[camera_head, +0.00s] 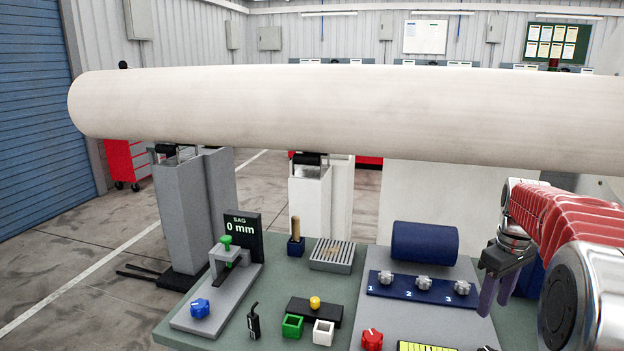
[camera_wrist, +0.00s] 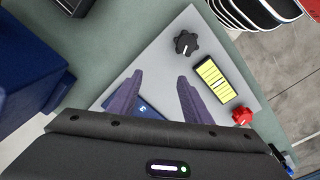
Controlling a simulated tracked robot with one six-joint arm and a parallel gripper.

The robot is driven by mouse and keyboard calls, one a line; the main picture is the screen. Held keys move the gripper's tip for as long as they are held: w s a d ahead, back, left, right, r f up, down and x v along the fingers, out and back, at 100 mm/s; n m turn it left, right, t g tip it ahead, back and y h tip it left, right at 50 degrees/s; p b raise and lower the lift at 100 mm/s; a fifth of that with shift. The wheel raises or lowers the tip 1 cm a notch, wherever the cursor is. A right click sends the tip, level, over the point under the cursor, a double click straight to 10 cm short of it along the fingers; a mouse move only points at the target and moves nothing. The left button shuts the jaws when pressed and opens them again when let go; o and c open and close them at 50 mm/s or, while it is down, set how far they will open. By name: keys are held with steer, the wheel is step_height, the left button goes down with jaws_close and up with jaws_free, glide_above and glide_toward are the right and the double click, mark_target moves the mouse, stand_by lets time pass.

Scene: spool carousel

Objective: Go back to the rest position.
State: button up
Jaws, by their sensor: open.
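My gripper (camera_head: 498,288) hangs at the right of the head view, over the right edge of the dark blue strip with three numbered knobs (camera_head: 423,285). Its two purple fingers are apart and point down. In the wrist view my gripper (camera_wrist: 159,82) shows both fingers spread, with nothing between them but the grey panel (camera_wrist: 158,62) below. Part of the blue strip (camera_wrist: 143,107) shows between the fingers. A dark blue cylinder (camera_head: 424,243) lies behind the knobs, left of my gripper.
A long pale roll (camera_head: 330,110) spans above the bench. The green bench top (camera_head: 270,275) bears a lever fixture (camera_head: 227,255), a grate (camera_head: 333,256), a green box (camera_head: 292,326) and a white box (camera_head: 323,332). A red knob (camera_wrist: 242,116) and yellow gauge (camera_wrist: 214,80) sit below my gripper.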

steer(key=s+a+r+m+t, duration=0.2)
steer(key=s+a+m+t, duration=0.2)
steer(key=s+a, duration=2)
steer(key=shift+s+a+m+t, duration=0.4)
steer(key=shift+a+t, duration=0.2)
steer(key=shift+a, duration=0.05)
stand_by(0.7)
